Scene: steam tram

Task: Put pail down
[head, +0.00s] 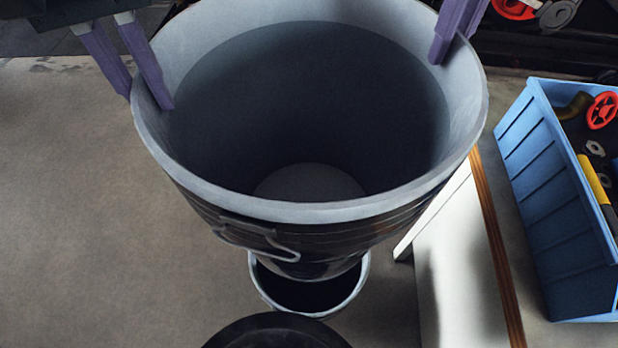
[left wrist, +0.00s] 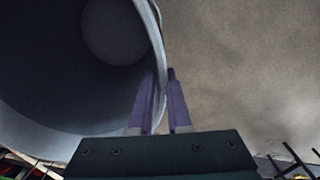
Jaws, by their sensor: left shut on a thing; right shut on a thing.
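The pail (head: 310,208) is a large grey-rimmed bucket with dark bands outside and a wire handle hanging on its near side. It fills the middle of the head view, looks empty and roughly upright. My left gripper (head: 149,101) is shut on its left rim, one purple finger inside and one outside. The left wrist view shows this grip (left wrist: 162,71) and the pail's inside (left wrist: 60,90). My right gripper (head: 448,48) is at the right rim, shut on the pail. The pail's underside is hidden, so I cannot tell whether it touches anything below.
A smaller round container (head: 352,290) with a pale rim shows below the pail. A white surface with a brown edge (head: 492,235) stands to the right, beside a blue crate (head: 555,190) of parts. The grey floor (head: 70,200) at left is clear.

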